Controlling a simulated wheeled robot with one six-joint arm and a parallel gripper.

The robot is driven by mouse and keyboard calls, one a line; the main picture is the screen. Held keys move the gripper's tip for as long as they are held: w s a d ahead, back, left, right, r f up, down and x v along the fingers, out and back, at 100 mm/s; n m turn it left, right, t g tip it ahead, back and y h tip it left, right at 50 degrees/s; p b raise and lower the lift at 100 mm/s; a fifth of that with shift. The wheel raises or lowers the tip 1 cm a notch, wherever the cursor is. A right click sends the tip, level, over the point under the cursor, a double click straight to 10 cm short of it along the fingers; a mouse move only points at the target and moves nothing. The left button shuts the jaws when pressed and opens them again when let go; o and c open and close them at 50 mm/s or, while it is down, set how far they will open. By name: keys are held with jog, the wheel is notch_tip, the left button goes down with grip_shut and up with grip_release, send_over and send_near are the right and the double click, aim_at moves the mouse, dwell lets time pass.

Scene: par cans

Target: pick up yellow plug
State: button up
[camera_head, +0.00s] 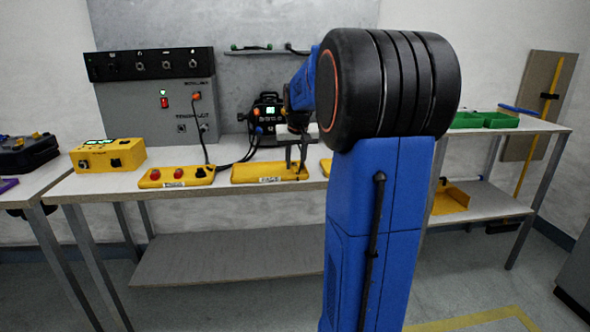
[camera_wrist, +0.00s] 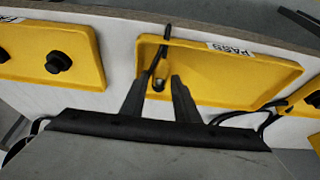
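My gripper (camera_wrist: 158,82) points down over a shallow yellow tray (camera_wrist: 225,75) labelled PASS in the wrist view. Its two dark fingers stand apart, with a gap between the tips. A thin black cable-like piece (camera_wrist: 163,42) crosses the tray's edge and runs down beside the left finger. A small pale and dark thing (camera_wrist: 158,85) shows between the fingertips; I cannot tell whether it is the yellow plug or whether the fingers touch it. In the head view my gripper (camera_head: 296,158) is above the right part of the same tray (camera_head: 258,174).
A yellow box with red knobs (camera_head: 177,177) is left of the tray, and a yellow tester (camera_head: 108,155) stands farther left. A grey panel (camera_head: 160,110) with a hanging cable and a black device (camera_head: 268,113) stand behind. Black cables (camera_wrist: 262,117) lie near the tray.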

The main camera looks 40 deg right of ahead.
aim_at(295, 166)
grip_shut()
notch_tip(295, 166, up, 10)
dwell(0.6)
